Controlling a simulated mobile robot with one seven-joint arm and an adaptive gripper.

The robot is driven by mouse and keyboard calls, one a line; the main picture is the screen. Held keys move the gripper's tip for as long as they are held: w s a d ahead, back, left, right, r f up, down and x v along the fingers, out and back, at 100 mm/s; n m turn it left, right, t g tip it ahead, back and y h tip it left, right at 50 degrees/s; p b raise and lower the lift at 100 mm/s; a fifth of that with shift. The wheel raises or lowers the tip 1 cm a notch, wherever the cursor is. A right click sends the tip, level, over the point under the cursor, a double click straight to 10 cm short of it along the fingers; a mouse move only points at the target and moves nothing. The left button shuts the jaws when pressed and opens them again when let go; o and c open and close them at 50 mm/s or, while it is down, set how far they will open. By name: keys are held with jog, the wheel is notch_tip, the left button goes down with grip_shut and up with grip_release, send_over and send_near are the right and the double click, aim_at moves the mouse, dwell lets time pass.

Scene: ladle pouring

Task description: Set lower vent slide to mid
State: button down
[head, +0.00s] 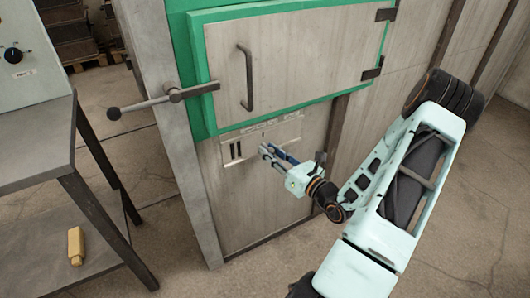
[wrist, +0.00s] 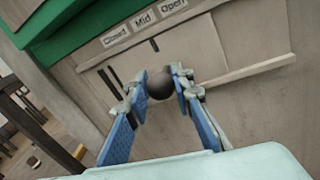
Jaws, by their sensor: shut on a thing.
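The lower vent slide (wrist: 215,52) is a grey metal plate in rails on the panel under the green-framed door. It also shows in the head view (head: 286,131). Its dark round knob (wrist: 160,84) sits between my fingertips. My gripper (wrist: 161,82) is shut on this knob; in the head view my gripper (head: 266,152) reaches the panel from the right and hides the knob. The labels Closed (wrist: 115,37), Mid (wrist: 143,17) and Open (wrist: 173,5) run above the slide. A small dark mark shows roughly below Mid. Dark vent slots (wrist: 110,76) show at the left.
The closed furnace door (head: 295,60) with a bar handle (head: 248,78) is above. A latch lever (head: 160,97) with a ball end sticks out left. A metal table (head: 35,145) stands left, with a yellow block (head: 76,246) on its lower shelf. Floor in front is clear.

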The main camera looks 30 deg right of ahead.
jog(key=c, duration=1.7)
grip_release()
jog(key=v, duration=1.2)
